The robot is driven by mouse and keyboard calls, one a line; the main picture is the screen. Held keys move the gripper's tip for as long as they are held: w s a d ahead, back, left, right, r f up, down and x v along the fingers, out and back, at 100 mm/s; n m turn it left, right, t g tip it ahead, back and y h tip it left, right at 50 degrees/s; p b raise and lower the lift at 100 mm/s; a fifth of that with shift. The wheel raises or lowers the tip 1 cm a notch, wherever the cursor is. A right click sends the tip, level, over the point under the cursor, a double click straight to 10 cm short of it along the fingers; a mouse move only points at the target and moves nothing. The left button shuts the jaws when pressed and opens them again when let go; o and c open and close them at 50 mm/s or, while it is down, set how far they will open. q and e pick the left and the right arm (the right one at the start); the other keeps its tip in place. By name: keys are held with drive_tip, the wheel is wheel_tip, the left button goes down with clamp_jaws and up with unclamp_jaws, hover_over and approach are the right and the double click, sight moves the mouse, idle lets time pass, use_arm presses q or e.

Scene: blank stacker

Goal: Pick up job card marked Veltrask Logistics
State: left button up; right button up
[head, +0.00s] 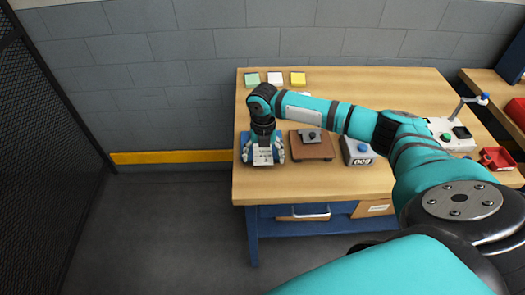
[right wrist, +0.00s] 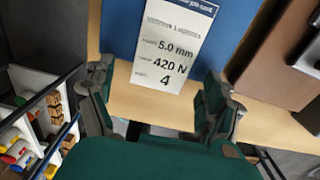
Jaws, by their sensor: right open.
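The job card (right wrist: 172,48) is white with a blue header and lies against a blue holder (right wrist: 122,28) in the right wrist view. Its small, blurred name line appears to read Veltrask Logistics, above 5.0 mm, 420 N and 4. In the head view the card (head: 263,156) shows at the table's front left. My right gripper (head: 264,148) points down over it. In the right wrist view my right gripper (right wrist: 160,85) is open, with its fingers on either side of the card's lower part. Contact cannot be told. My left gripper is not in view.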

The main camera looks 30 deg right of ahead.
drive_tip(key=shift+f, duration=0.25)
idle(0.6)
drive_tip(key=shift+s, duration=0.2)
drive_tip(key=c, duration=0.9)
